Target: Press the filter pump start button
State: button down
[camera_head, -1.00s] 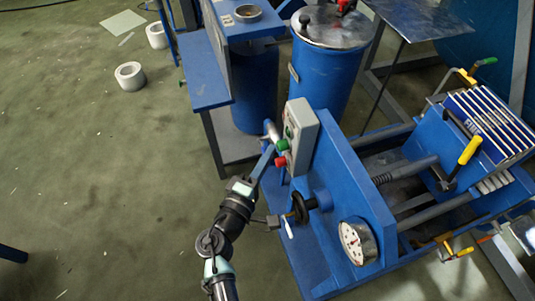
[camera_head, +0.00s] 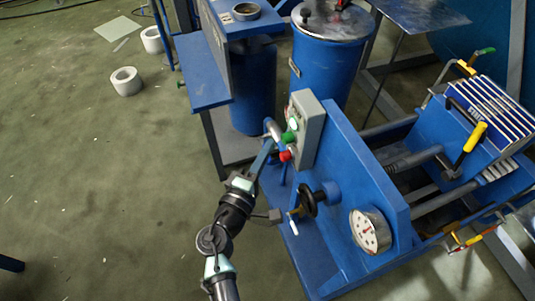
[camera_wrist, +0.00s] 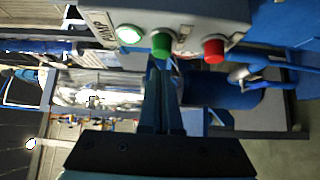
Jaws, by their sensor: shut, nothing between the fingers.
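The grey control box (camera_head: 310,122) stands on the blue filter press frame, its button face toward my arm. It carries a green button (camera_head: 289,137) and a red button (camera_head: 285,155) below it. In the wrist view the box's label reads PUMP, with a pale, glowing lamp (camera_wrist: 130,34), the green button (camera_wrist: 162,43) and the red button (camera_wrist: 213,48) in a row. My gripper (camera_head: 271,143) is shut and empty, close in front of the buttons. In the wrist view its closed fingertips (camera_wrist: 160,64) line up just below the green button; I cannot tell if they touch it.
A pressure gauge (camera_head: 370,231) and a black handwheel (camera_head: 308,201) sit on the blue frame below the box. A blue tank (camera_head: 328,55) and a blue stand (camera_head: 205,70) are behind. The floor at left is mostly clear, with white rings (camera_head: 125,81).

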jog(key=v, duration=1)
jog(key=shift+a, duration=0.45)
jog(key=shift+s, duration=0.1)
jog(key=w+d+r+m+t+y, duration=0.1)
jog(key=w+r+m, duration=0.25)
jog(key=r, duration=0.65)
jog(key=w+d+r+m+t+y, duration=0.1)
jog(key=w+r+m, duration=0.25)
jog(key=r, duration=0.55)
jog(key=w+d+r+m+t, duration=0.15)
jog(key=r+m, duration=0.25)
jog(key=r, duration=0.6)
jog(key=s+r+m+t+y, duration=0.1)
jog(key=s+r+t+y, duration=0.25)
jog(key=s+r, duration=0.65)
jog(key=s+r+m+t+y, duration=0.1)
jog(key=s+r+t+y, duration=0.2)
jog(key=r, duration=1.4)
notch_tip(320, 180, up, 17)
jog(key=t+p, duration=0.1)
jog(key=p, duration=1.6)
jog(key=shift+s, duration=0.3)
